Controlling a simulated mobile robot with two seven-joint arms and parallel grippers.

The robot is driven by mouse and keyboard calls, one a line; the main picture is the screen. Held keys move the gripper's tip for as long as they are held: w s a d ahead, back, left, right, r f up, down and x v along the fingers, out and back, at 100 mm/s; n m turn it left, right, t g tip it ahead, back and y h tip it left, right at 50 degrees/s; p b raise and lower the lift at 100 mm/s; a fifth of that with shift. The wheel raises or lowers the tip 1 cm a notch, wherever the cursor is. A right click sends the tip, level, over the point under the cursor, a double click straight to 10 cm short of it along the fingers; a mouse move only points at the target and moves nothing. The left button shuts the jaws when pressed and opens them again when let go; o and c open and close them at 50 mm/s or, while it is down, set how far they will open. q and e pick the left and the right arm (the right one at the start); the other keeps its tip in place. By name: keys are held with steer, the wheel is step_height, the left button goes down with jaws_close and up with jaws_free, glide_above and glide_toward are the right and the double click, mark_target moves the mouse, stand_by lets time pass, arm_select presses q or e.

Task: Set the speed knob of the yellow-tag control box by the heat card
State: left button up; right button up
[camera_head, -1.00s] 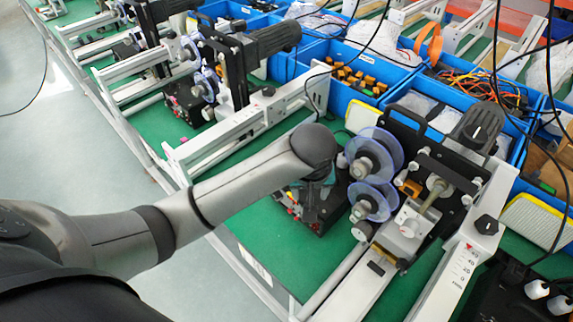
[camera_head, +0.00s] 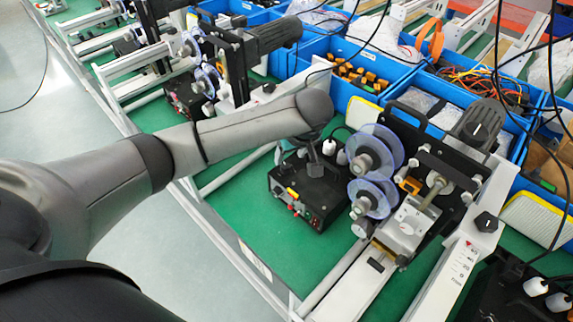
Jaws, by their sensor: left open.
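A black control box (camera_head: 307,205) stands on the green bench top in the middle of the view. Its front panel carries a small yellow tag (camera_head: 293,192) and several small red knobs or sockets. A white knob-like part (camera_head: 329,147) shows at its back. My left gripper (camera_head: 315,165) points down over the box's top, its fingers small, dark and partly hidden by the wrist. It is open, and I cannot tell whether it touches the box. I cannot make out which knob sets speed, or a heat card. My right gripper is not in view.
A reel machine with clear violet discs (camera_head: 372,198) stands close right of the box. Blue bins (camera_head: 400,75) fill the back. Loose black cables hang at the upper right. Green bench is free before the box.

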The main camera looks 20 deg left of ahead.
mark_target(285, 167)
arm_select(q)
steer(key=b+x, duration=0.1)
steer(key=x, duration=0.6)
steer(key=shift+f, duration=0.15)
jaws_close()
stand_by(0.3)
